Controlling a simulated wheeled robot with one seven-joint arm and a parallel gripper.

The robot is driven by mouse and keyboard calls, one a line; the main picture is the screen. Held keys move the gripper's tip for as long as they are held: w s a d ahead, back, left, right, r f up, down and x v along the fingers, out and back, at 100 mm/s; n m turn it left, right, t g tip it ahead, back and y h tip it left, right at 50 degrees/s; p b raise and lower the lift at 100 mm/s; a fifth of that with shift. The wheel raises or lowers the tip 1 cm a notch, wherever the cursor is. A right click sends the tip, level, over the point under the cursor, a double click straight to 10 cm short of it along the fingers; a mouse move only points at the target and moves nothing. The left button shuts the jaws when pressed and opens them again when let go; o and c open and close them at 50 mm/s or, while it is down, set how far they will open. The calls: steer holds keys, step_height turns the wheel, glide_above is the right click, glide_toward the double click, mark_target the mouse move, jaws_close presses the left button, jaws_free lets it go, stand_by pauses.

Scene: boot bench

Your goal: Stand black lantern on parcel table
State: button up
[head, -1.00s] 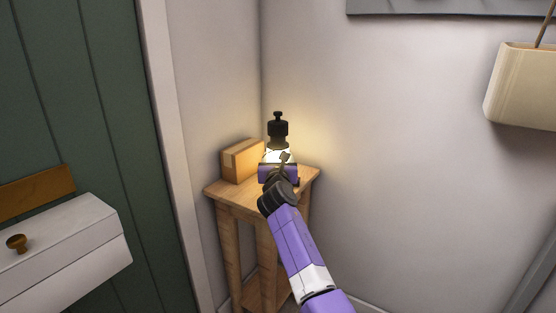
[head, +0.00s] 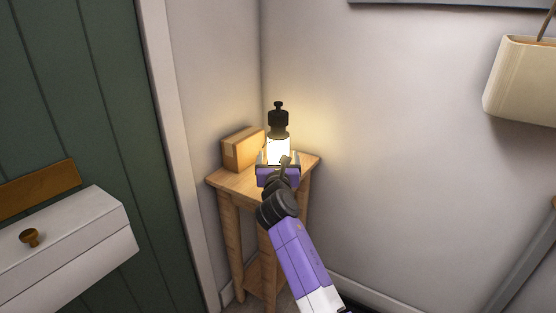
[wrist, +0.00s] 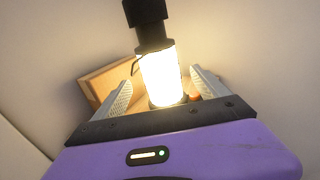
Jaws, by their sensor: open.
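The black lantern (head: 278,122) stands upright on the wooden parcel table (head: 230,183), with its bright glass part lit. It also shows in the wrist view (wrist: 161,75), between the two fingers. My gripper (head: 277,160) is at the lantern's near side, its lower part in front of the lantern in the head view. In the wrist view my gripper (wrist: 158,92) is open, with gaps between each pale finger and the lantern. The lantern's base is mostly hidden behind my gripper in the head view.
A cardboard parcel (head: 242,149) sits on the table just left of the lantern; it shows behind the left finger in the wrist view (wrist: 108,80). Walls meet right behind the table. A white box with a knob (head: 70,240) is at left, a cream holder (head: 522,80) on the right wall.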

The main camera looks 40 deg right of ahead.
steer(key=p+v, duration=0.1)
steer(key=v, duration=0.3)
steer(key=shift+s+a, duration=0.25)
steer(key=shift+s, duration=0.1)
steer(key=s+a+f+m+t+y, duration=0.1)
steer(key=s+a+f+m+y, duration=0.1)
steer(key=s+a+f, duration=0.4)
steer(key=s+a+f+m+y, duration=0.3)
steer(key=s+f, duration=0.2)
steer(key=f, duration=0.3)
steer(key=s+a+f+m+y, duration=0.2)
steer(key=s+a+f+m, duration=0.15)
steer(key=s, duration=0.35)
steer(key=s+a+f+m+y, duration=0.1)
steer(key=s+a+f+m, duration=0.2)
steer(key=s+a, duration=0.3)
steer(key=s+a+r+m+y, duration=0.15)
steer(key=s+m, duration=0.25)
steer(key=s, duration=0.4)
steer(key=s+a+m+y, duration=0.1)
steer(key=s+a+m, duration=0.2)
steer(key=s, duration=0.5)
steer(key=s+a+r+m, duration=0.1)
steer(key=s+r+m, duration=0.7)
steer(key=s, duration=0.4)
steer(key=shift+s+m+y, duration=0.2)
steer(key=shift+m+y, duration=0.25)
steer(key=shift+m, duration=0.4)
steer(key=shift+a+r, duration=0.1)
steer(key=shift+r, duration=0.1)
